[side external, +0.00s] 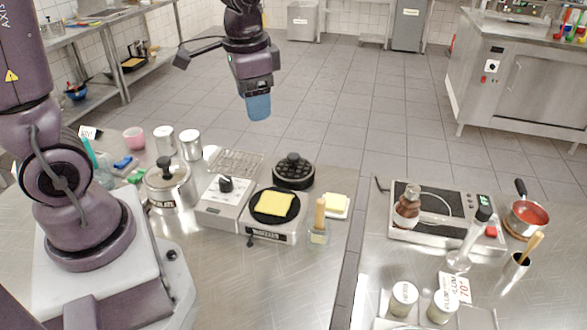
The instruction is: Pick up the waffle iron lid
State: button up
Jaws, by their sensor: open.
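The waffle iron (268,232) stands on the steel table, with a round black plate facing up. A yellow square piece (273,204) lies on that plate. A round black part with raised blocks (293,172), which looks like the waffle iron lid, is just behind the plate. I cannot tell whether it is hinged upright or leaning. My gripper (258,108), with blue fingertips, hangs well above and behind the lid, apart from everything. It is open and I see nothing in it.
A control box with a black knob (225,184), a lidded pot (168,184) and metal cans (190,144) stand left. A glass with a wooden-handled tool (319,232) and a plate of yellow squares (337,205) stand right. A gap separates the second table with a hob (440,205).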

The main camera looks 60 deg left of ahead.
jog(key=w+a+f+m+g, duration=0.2)
jog(key=w+a+f+m, duration=0.55)
jog(key=w+f, duration=0.2)
jog(key=m+t, duration=0.1)
jog(key=m, duration=0.7)
send_near(294, 156)
jog(key=shift+y, duration=0.4)
jog(key=f, duration=0.5)
jog(key=shift+s+a+f, duration=0.1)
jog(key=shift+s+a, duration=0.1)
jog(key=shift+a, duration=0.2)
jog(key=shift+w+a+f, duration=0.1)
jog(key=shift+f, duration=1.15)
jog(key=shift+w+a+f, duration=0.1)
jog(key=shift+f, duration=1.2)
jog(key=c, duration=1.1)
jog(key=shift+r, duration=0.15)
